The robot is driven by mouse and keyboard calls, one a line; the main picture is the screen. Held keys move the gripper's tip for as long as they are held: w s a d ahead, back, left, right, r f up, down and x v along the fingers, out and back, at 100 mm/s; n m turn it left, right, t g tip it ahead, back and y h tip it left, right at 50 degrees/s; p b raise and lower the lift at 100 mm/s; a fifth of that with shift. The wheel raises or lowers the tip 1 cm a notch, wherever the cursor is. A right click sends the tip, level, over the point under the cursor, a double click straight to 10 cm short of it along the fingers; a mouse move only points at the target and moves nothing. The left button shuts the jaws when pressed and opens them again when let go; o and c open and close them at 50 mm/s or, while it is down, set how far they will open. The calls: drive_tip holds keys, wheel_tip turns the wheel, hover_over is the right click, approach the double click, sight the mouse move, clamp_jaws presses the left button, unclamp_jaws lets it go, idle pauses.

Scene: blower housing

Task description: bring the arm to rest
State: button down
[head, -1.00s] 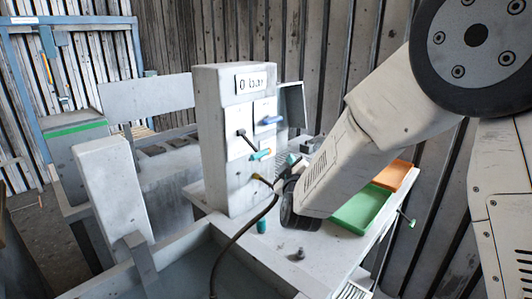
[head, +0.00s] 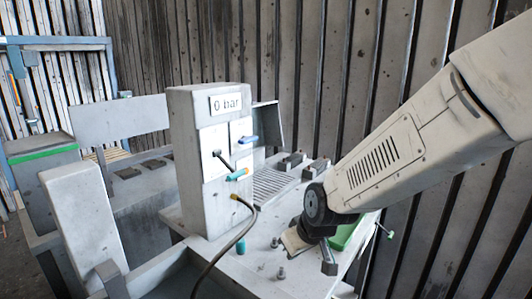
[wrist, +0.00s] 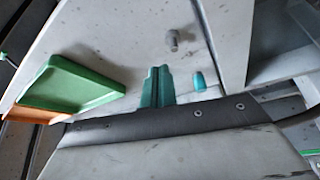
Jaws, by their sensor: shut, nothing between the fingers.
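My gripper (wrist: 157,72) shows in the wrist view as two teal fingers side by side, shut with nothing between them. Beyond them lies the pale bench top (wrist: 115,45). In the head view my arm reaches in from the right and its dark wrist end is over the front right of the bench (head: 255,275); the fingertips cannot be made out there. The housing panel (head: 197,165) with the "0 bar" display (head: 226,103) stands upright left of my wrist, apart from it.
A green tray (wrist: 75,88) and an orange tray (wrist: 35,114) sit on the bench. A grey peg (wrist: 173,40) and a teal peg (wrist: 199,80) stand near the fingers. A dark hose (head: 232,243) hangs from the panel. A corrugated wall (head: 400,75) rises behind.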

drive_tip(key=s+d+r+m+g+h, duration=0.1)
drive_tip(key=s+d+r+m, duration=0.1)
drive_tip(key=s+d+r, duration=0.2)
drive_tip(key=s+d+r+m+g, duration=0.1)
drive_tip(key=s+d+r, duration=0.3)
drive_tip(key=s+d, duration=0.5)
drive_tip(key=s+d+r+m+g+h, duration=0.1)
drive_tip(key=s+d+r+m, duration=0.2)
drive_tip(key=s, duration=0.9)
drive_tip(key=d+r, duration=0.1)
drive_tip(key=d, duration=0.2)
drive_tip(key=shift+d+r+h, duration=0.3)
drive_tip(key=shift+d+r, duration=0.05)
drive_tip(key=shift+s, duration=0.1)
